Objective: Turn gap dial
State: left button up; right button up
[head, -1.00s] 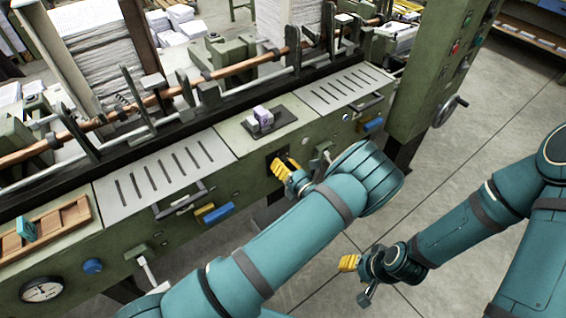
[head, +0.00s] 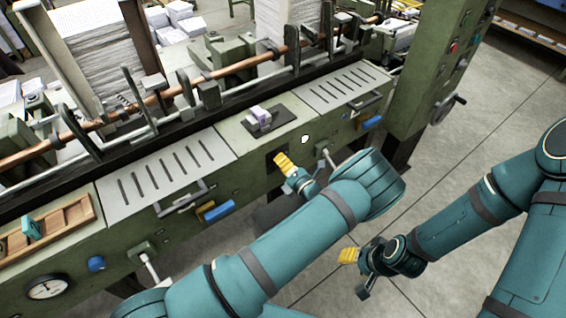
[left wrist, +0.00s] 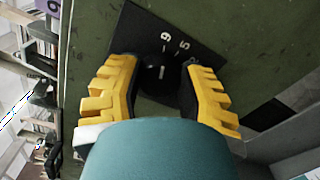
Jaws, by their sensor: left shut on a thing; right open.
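The gap dial is a black knob (left wrist: 160,82) in front of a dark plate (left wrist: 168,35) with white numbers on the green machine front. My left gripper (left wrist: 158,95) has its yellow fingers on both sides of the knob and is shut on it; the numbers 9 and 5 show beyond it. In the head view my left gripper (head: 284,163) is at the dark plate (head: 271,157), and the knob is hidden there. My right gripper (head: 350,270) is open and empty, low over the floor, away from the machine.
A small lever (head: 325,154) stands just right of the dial. A blue handle (head: 218,211) and a grey bar handle (head: 180,198) lie to its left. A purple-white block (head: 259,116) sits on a dark pad above. The floor (head: 440,200) at right is clear.

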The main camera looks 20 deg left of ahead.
pick_arm(q)
jog(key=shift+w+a+r, duration=0.1)
jog(key=shift+r, duration=0.05)
jog(key=o, duration=1.2)
jog(key=v, duration=0.7)
jog(key=shift+s+d, duration=0.2)
jog(key=shift+d, duration=0.05)
jog(key=shift+a, duration=0.1)
